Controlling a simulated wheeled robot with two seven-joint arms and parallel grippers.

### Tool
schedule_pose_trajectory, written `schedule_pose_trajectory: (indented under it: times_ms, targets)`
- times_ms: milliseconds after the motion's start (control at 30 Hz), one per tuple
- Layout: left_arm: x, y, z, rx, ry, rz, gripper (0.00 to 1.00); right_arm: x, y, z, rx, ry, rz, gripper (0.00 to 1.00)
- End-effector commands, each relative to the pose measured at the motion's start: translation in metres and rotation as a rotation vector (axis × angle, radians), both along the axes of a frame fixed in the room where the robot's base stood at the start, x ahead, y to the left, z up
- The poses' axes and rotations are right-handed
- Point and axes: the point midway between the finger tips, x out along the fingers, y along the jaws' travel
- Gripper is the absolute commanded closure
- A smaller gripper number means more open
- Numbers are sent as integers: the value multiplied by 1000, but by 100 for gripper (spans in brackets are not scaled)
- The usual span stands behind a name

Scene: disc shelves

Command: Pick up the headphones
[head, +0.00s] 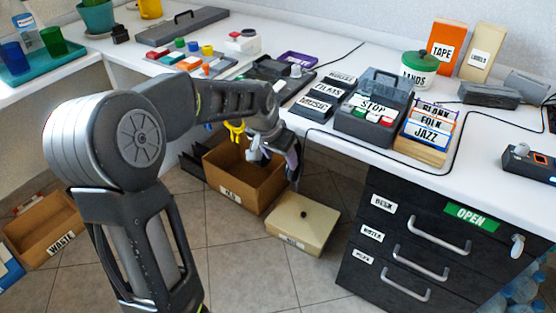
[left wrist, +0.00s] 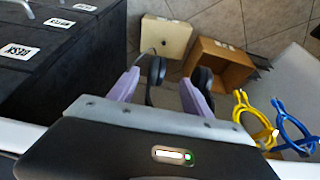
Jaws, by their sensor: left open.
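The headphones (left wrist: 204,77) are dark, with two rounded ear cups. They show in the left wrist view around the tips of my left gripper (left wrist: 160,80), one cup by each purple finger. The fingers are spread apart, and I see no firm hold on the headphones. In the head view my left gripper (head: 276,155) reaches down in front of the counter's edge, above the floor boxes. There the headphones are too hidden by the gripper to make out clearly. My right gripper is in neither view.
Yellow (left wrist: 252,115) and blue (left wrist: 292,130) looped items hang beside the gripper. An open cardboard box (head: 268,187) and a lidded beige box (head: 301,222) stand on the floor below. Black drawers (head: 390,265) are to the right. The white counter (head: 320,140) is crowded.

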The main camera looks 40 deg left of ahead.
Motion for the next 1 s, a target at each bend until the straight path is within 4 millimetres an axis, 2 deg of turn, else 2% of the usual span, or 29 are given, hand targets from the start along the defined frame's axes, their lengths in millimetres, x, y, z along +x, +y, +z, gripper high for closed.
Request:
schedule_pose_trajectory:
  times_ms: [300, 433, 767, 867, 1000]
  targets:
    - [19, 0, -51, 0, 2, 0, 43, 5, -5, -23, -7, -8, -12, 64]
    - [23, 0, -58, 0, 1, 1, 43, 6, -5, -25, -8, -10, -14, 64]
    - [24, 0, -59, 0, 0, 1, 43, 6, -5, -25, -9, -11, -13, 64]
    - [26, 0, -68, 0, 1, 0, 43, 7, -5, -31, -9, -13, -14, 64]
    - [32, -2, -89, 0, 2, 0, 43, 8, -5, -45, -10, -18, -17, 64]
